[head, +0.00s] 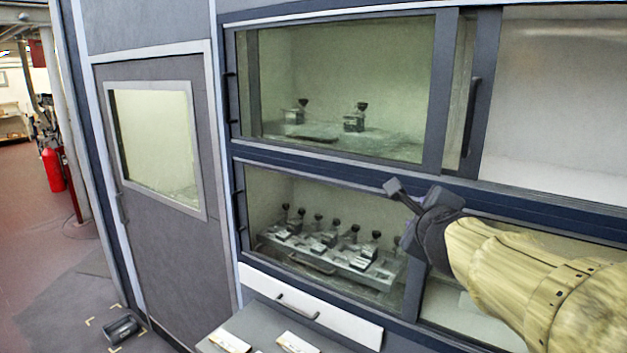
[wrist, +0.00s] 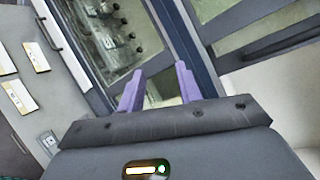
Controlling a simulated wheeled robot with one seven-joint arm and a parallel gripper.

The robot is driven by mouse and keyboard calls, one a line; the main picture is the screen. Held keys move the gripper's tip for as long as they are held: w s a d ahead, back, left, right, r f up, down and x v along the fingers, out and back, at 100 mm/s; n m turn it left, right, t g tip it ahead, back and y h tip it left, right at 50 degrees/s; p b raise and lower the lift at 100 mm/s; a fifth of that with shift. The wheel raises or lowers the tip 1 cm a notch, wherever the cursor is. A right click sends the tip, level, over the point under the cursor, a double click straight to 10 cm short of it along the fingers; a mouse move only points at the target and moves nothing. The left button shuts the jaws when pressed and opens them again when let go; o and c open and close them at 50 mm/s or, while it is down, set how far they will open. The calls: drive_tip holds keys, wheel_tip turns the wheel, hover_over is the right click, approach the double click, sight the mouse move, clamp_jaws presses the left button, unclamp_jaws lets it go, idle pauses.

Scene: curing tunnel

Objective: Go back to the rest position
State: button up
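My gripper (wrist: 158,82) shows in the wrist view with its two purple fingers spread apart and nothing between them. In the head view, my gripper (head: 400,197) is at the right, in front of the frame between the upper and lower windows of the cabinet (head: 330,170). It appears clear of the glass, though the exact gap is hard to tell. My arm, in a tan cover, reaches in from the lower right.
Behind the lower window, a tray (head: 333,268) holds several small fixtures with black knobs. Two similar fixtures (head: 355,118) stand behind the upper window. A ledge (head: 262,328) with white labels juts out below. A grey door (head: 165,180) is at left, with open floor beyond.

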drive_tip(key=s+a+f+n+g+y+b, duration=0.1)
drive_tip(key=s+a+f+n+g, duration=0.15)
drive_tip(key=f+n, duration=0.65)
drive_tip(key=s+a+f+n+g+y+b, duration=0.1)
drive_tip(key=s+a+f+n+g+y, duration=0.2)
drive_tip(key=f, duration=0.9)
drive_tip(key=s+f+n+g+h+b, duration=0.2)
drive_tip(key=s+f+n+g, duration=0.4)
drive_tip(key=s+f+n, duration=0.6)
wheel_tip(320, 180, down, 3)
drive_tip(key=shift+d+f+n, duration=0.2)
drive_tip(key=shift+d+n, duration=0.2)
drive_tip(key=shift+n, duration=0.1)
